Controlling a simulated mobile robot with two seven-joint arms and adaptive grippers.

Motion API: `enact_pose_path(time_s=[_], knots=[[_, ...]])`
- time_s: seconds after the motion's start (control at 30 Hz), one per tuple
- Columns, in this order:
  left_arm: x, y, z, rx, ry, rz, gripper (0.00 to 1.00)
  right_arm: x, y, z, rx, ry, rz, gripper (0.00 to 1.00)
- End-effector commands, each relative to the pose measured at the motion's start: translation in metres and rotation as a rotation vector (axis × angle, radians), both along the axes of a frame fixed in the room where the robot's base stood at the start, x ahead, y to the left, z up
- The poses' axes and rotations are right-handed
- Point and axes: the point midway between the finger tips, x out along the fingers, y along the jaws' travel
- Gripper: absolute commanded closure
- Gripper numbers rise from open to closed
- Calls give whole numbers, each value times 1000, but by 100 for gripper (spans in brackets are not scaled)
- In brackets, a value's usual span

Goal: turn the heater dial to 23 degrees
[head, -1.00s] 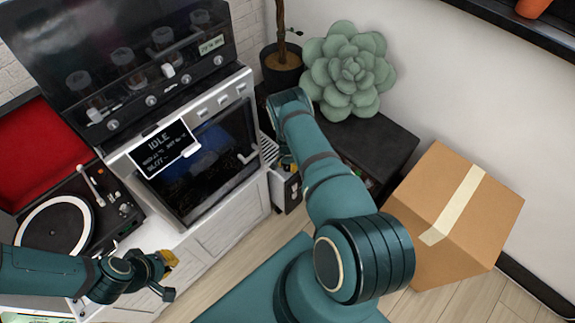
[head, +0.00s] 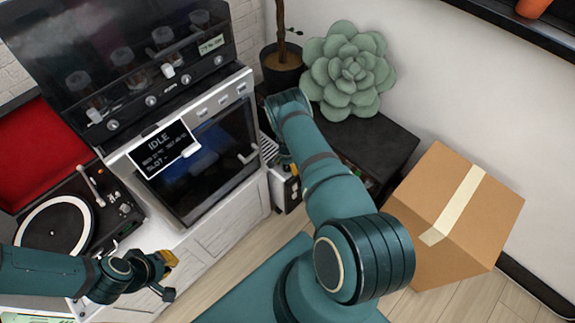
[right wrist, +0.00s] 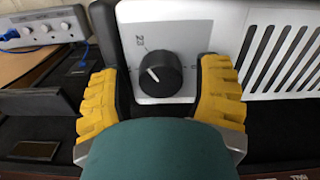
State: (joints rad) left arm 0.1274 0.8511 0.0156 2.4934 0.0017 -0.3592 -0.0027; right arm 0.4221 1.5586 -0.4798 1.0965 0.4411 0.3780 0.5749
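The heater (head: 268,148) is a white slatted body beside the oven, largely covered by my right arm in the head view. The right wrist view shows its pale panel (right wrist: 185,35) with a round black dial (right wrist: 160,74). A white mark lies on the left part of the dial's face. A printed "23" (right wrist: 141,41) stands above and left of the dial. My right gripper (right wrist: 162,98) is open, with one yellow fingertip on each side of the dial and visible gaps between. My left gripper (head: 170,276) is open and empty, low at the left, away from the heater.
An oven (head: 212,158) with an IDLE display stands left of the heater. A turntable (head: 60,225) is at the left. A black cabinet (head: 375,140) bears a succulent cushion (head: 349,70), with a cardboard box (head: 455,215) to the right. A grey-blue device (right wrist: 42,30) shows at upper left in the wrist view.

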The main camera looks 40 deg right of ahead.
Motion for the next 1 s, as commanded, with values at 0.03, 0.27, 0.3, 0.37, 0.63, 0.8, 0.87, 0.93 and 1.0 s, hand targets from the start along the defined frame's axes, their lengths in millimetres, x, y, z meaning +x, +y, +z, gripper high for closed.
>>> enact_pose_path(time_s=[0.03,0.27,0.3,0.37,0.63,0.8,0.87,0.93,1.0], knots=[[0,0,0,0,0,0,100,0,0,0,0,0,0,26],[0,0,0,0,0,0,100,1,-1,1,-1,-1,1,26],[0,0,0,0,0,0,100,1,-1,1,-1,-1,1,26],[0,0,0,0,0,0,100,1,-1,3,-2,-1,1,26],[0,0,0,0,0,0,100,2,-1,35,-1,-2,1,26],[0,0,0,0,0,0,100,2,-1,70,-1,-3,1,26],[0,0,0,0,0,0,100,1,-1,81,-2,-2,1,26],[0,0,0,0,0,0,100,1,-1,93,-1,-2,1,26],[0,0,0,0,0,0,100,1,0,103,-1,-2,2,26]])
